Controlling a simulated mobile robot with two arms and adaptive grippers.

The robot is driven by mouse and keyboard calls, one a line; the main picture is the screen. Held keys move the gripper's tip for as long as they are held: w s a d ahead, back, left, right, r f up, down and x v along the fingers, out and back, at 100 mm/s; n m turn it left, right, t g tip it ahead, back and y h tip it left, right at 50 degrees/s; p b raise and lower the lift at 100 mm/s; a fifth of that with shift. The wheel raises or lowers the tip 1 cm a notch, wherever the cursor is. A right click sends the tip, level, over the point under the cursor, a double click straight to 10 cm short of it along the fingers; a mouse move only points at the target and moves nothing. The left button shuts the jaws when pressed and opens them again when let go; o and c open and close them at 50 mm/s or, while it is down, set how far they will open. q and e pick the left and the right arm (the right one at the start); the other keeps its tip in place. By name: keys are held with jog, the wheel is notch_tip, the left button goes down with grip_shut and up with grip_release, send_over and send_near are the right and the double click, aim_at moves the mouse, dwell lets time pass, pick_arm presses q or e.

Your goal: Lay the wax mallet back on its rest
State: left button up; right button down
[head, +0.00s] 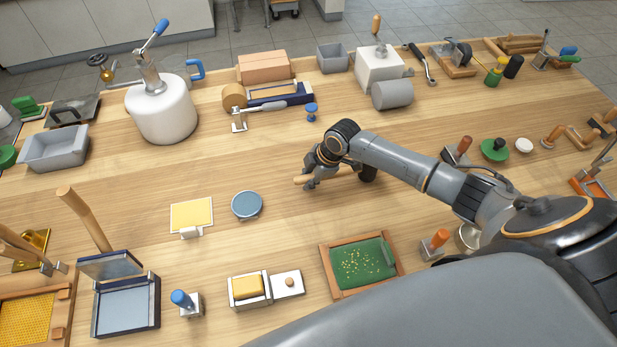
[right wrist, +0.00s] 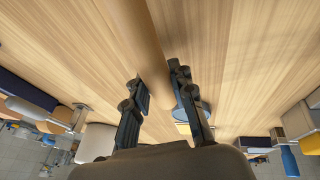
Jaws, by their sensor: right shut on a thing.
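My right gripper (head: 322,176) is shut on a pale wooden rod (head: 303,180), which looks like the handle of the wax mallet, over the middle of the table. In the right wrist view the rod (right wrist: 143,45) runs between the two fingers (right wrist: 160,90) and on past the top edge. A dark rounded piece (head: 368,172) shows beside the gripper under my forearm; I cannot tell whether it is the mallet's head. I cannot make out for sure which fixture is the rest. My left gripper is out of the head view.
A blue-grey round disc (head: 247,205) and a yellow sheet (head: 192,214) lie left of the gripper. A green tray (head: 326,262) with a wooden frame is in front. The table centre is mostly clear.

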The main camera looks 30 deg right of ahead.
jog(key=shift+f+b, duration=0.4)
jog(key=shift+f, duration=0.2)
jog(key=c, duration=1.1)
grip_release()
jog(key=shift+o, duration=0.2)
jog(key=shift+r, duration=0.1)
jog(key=p+v, duration=0.8)
